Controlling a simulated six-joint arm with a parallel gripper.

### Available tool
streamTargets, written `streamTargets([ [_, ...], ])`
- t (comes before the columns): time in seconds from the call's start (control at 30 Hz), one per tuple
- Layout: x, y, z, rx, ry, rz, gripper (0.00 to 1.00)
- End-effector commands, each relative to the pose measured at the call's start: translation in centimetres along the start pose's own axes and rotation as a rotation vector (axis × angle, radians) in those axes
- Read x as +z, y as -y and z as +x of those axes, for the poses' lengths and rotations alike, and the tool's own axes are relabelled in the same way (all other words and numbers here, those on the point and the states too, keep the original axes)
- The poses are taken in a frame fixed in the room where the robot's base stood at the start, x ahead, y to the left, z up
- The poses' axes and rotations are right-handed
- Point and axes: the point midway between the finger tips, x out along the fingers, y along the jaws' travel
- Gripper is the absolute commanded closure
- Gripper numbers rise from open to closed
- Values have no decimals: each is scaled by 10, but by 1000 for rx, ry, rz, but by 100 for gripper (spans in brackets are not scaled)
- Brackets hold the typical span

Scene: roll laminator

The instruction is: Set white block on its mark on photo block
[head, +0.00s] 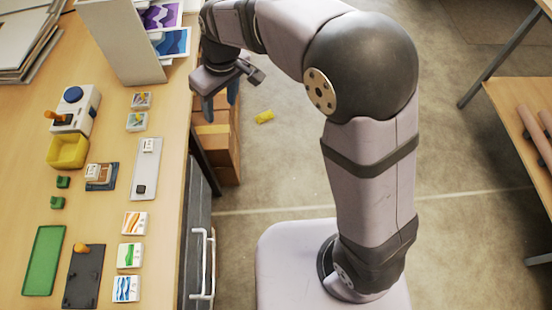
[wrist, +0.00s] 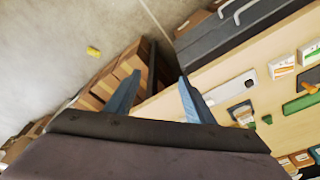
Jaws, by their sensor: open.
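A small white block (head: 92,171) with a dark marking appears to rest on the left part of the brown-and-white photo block (head: 106,174). Its exact seating is too small to tell. The photo block is on a dark blue base (head: 109,186) on the table. In the wrist view the base (wrist: 234,108) and the blocks on it show small at the right. My gripper (head: 220,100) is open and empty, with blue fingers pointing down, just beyond the table's right edge. It is up and right of the blocks, apart from them. The wrist view shows both fingers (wrist: 159,77) spread with nothing between.
A grey plate (head: 146,165) and several picture tiles (head: 131,253) line the table's right side. A yellow bin (head: 68,151), a white device (head: 78,108), a green tray (head: 44,262) and a dark board (head: 82,280) lie left. A tall white panel (head: 122,40) stands behind.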

Motion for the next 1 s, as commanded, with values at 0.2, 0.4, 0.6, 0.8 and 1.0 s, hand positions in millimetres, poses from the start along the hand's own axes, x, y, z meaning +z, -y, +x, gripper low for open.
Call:
streamTargets([
  [0.2,137,-68,-4,67,79,375,51],
  [0.4,237,-75,1,102,133,629,51],
  [0.6,286,-67,5,117,160,756,51],
  [0.8,295,-64,6,119,166,782,51],
  [1.0,295,-64,6,118,167,779,51],
])
